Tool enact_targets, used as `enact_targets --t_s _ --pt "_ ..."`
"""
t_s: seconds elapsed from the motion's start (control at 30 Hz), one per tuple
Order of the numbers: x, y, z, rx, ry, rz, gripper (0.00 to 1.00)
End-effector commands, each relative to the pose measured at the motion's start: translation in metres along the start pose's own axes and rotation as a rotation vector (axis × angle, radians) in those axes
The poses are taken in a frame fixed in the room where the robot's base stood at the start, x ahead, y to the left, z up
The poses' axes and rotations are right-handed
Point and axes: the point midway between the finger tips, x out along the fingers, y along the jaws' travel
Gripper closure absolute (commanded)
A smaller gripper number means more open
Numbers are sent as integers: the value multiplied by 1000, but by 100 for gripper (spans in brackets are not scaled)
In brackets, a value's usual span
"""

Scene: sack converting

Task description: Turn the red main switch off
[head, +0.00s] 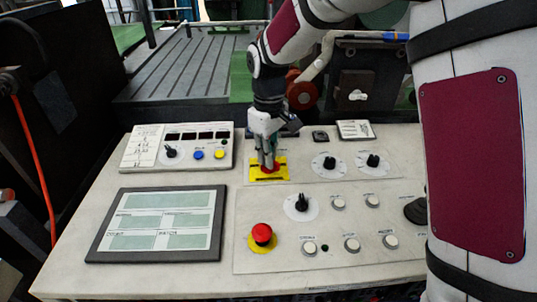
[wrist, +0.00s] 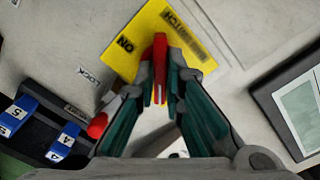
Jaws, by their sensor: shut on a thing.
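The red main switch (wrist: 160,48) is a narrow red handle on a yellow plate (wrist: 128,42) printed with ON and partly covered lettering. My gripper (wrist: 162,75) is shut on the handle, one finger on each side of it. In the head view my gripper (head: 267,160) reaches down onto the yellow plate (head: 283,173) at the back middle of the console. There only a little of the red switch (head: 270,169) shows below the fingers. The handle points away from the ON word's left-right line, roughly up and down in the wrist view.
A red mushroom button (head: 262,233) stands at the console front. Black knobs (head: 329,163) lie right of the switch, a display (head: 158,225) front left. In the wrist view, a black block with blue numbered tags (wrist: 62,142) and a red piece (wrist: 97,125) are left of the fingers.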

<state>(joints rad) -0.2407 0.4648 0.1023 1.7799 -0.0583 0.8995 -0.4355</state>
Motion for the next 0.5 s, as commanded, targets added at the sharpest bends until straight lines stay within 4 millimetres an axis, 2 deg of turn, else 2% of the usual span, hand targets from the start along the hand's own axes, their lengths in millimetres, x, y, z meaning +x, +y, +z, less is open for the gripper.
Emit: enact_targets --t_s 0.13,0.17,0.2,0.23,0.5 --pt "0 0 0 -2 0 1 100" --pt "0 0 0 -2 0 1 83" --pt "0 0 0 -2 0 1 74" --pt "0 0 0 -2 0 0 70" --pt "0 0 0 -1 0 0 70"
